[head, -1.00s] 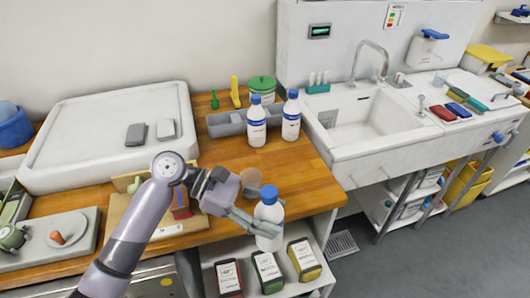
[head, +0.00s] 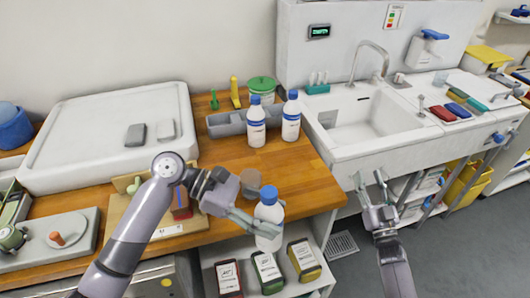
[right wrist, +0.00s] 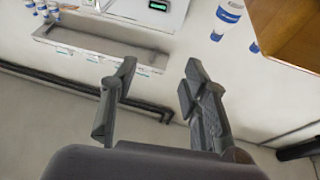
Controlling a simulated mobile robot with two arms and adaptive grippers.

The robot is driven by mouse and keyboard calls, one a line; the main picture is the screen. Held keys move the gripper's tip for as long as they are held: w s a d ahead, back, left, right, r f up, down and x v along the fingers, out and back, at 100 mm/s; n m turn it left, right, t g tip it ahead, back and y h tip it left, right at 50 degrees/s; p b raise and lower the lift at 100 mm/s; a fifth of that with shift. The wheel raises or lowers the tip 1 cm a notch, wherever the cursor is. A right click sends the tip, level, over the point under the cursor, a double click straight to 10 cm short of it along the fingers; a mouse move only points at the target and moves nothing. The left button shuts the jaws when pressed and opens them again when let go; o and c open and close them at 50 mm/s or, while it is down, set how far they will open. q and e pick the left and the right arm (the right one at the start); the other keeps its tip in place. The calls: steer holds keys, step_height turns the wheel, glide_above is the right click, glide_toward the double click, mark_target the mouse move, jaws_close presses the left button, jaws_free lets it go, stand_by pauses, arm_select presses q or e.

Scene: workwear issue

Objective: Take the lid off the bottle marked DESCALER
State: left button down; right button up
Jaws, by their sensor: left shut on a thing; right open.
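My left gripper (head: 256,226) is shut on a white bottle (head: 270,213) with a blue lid (head: 268,195). It holds the bottle upright at the wooden counter's front edge; the lid is on. Two more white bottles with blue lids and blue-banded labels, a left one (head: 256,134) and a right one (head: 291,127), stand at the back of the counter. I cannot read DESCALER on any bottle. My right gripper (head: 369,182) is open and empty, right of the held bottle and in front of the sink; its open fingers also show in the right wrist view (right wrist: 157,80).
The sink (head: 370,125) lies behind my right gripper. A grey tray (head: 228,128) and a green-lidded tub (head: 262,86) are near the standing bottles. A brown round thing (head: 251,178) is just behind my left gripper. Several labelled containers stand on a shelf (head: 297,284) below.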

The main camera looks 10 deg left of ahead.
steer(key=a+r+n+g+y, duration=0.4)
steer(key=a+r+n+y, duration=0.3)
steer(key=r, duration=0.4)
steer(key=a+r+n+g+y, duration=0.3)
steer(key=a+r+n+y, duration=0.2)
steer(key=a+r+y, duration=0.4)
steer(key=s+a+r+n+g+y, duration=0.1)
steer(key=s+a+r+n+g, duration=0.9)
steer(key=a+r+n+g, duration=0.6)
steer(key=s+a+f+n+g+h, duration=0.2)
steer(key=s+a+g+h, duration=0.1)
steer(key=s+h, duration=0.45)
steer(key=s+a+f+n+g+h, duration=0.2)
steer(key=s+g+h, duration=0.2)
steer(key=s+h, duration=0.3)
steer(key=m+t+h, duration=0.2)
steer(key=t+h, duration=0.6)
steer(key=h, duration=0.1)
glide_above(265, 191)
steer(key=f, duration=0.5)
steer(key=shift+s+a, duration=0.15)
steer(key=shift+s, duration=0.1)
steer(key=shift+w+d+f+t, duration=0.2)
steer(key=shift+f+t, duration=0.05)
steer(key=shift+t, duration=0.05)
steer(key=shift+f, duration=0.35)
step_height(265, 191, down, 7)
steer(key=shift+r, duration=0.1)
